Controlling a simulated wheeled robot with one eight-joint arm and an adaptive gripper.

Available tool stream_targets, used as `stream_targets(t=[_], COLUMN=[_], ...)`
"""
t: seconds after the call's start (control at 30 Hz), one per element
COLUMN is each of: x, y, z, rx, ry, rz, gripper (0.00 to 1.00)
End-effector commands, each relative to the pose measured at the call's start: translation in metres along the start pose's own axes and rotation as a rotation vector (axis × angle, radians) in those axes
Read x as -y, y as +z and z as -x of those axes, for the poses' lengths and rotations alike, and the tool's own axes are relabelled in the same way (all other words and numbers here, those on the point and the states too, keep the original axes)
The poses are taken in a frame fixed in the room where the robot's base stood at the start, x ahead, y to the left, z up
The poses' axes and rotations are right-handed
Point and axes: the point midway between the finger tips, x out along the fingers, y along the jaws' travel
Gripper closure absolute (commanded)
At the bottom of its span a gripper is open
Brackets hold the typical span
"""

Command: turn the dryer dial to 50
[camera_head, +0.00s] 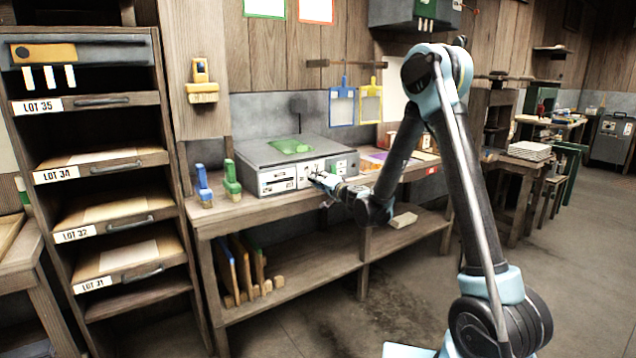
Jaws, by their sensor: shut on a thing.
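The dryer (262,152) is a grey box with a light front panel, standing on the wooden workbench. A green piece (291,146) lies on its top. My arm reaches in from the right, and my gripper (314,177) is at the right part of the dryer's front panel. It is shut on the dryer dial, which is mostly hidden by the fingers. The dial's number marks are too small to read, so its setting cannot be told.
A rack with labelled drawers (92,155) stands at the left. Blue-handled (203,186) and green-handled (231,178) tools stand on the bench left of the dryer. Blue (342,107) and yellow (370,104) frames hang behind it. Floor at the right front is clear.

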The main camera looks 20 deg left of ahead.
Motion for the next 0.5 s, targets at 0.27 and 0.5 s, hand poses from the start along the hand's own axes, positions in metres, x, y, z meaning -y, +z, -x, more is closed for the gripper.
stream_targets(t=[0.27, 0.5], x=[-0.0032, -0.0033], y=[-0.0044, -0.0045], z=[0.0004, 0.0005], rx=[-0.009, -0.010], ry=[0.006, 0.006], rz=[-0.011, -0.010], gripper=[0.91, 0.56])
